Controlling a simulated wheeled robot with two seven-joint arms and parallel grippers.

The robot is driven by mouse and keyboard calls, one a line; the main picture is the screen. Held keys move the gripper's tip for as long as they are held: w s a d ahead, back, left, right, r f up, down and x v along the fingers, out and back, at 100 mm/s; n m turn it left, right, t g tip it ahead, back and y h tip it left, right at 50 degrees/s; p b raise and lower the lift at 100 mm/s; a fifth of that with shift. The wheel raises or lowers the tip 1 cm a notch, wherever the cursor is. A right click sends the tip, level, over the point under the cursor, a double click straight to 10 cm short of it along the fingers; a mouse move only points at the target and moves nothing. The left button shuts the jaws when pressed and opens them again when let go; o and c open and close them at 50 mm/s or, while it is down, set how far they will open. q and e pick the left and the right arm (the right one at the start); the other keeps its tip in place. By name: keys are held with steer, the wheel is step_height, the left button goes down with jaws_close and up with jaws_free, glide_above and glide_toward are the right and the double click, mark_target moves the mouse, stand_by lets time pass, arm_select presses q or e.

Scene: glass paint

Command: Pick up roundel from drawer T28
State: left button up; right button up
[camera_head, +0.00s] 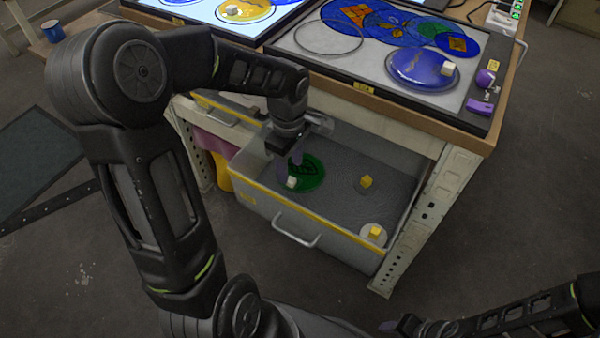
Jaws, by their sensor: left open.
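An open grey drawer (330,232) with a yellow front edge and a handle sticks out from under the workbench. In its left part lies a green roundel (312,176) with a dark pattern and a pale knob (291,182). My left gripper (290,172) is open, pointing down just above the roundel's left side, by the knob; I cannot tell whether it touches. A pale roundel (373,243) with a yellow cube on it lies at the drawer's front right. The drawer number is unreadable. My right gripper (400,326) is at the bottom edge, its jaws unclear.
The bench top above holds a tray (300,52) with blue, orange and green roundels and a blue disc (422,68). A lit panel (205,12) is at the back. The bench's metal leg (425,220) stands right beside the drawer. Floor in front is clear.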

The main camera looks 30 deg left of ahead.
mark_target(291, 179)
arm_select(q)
steer(key=shift+w+a+f+b, duration=0.15)
steer(key=shift+f+b, duration=0.4)
steer(key=shift+f, duration=2.05)
steer(key=shift+c, duration=0.5)
jaws_close()
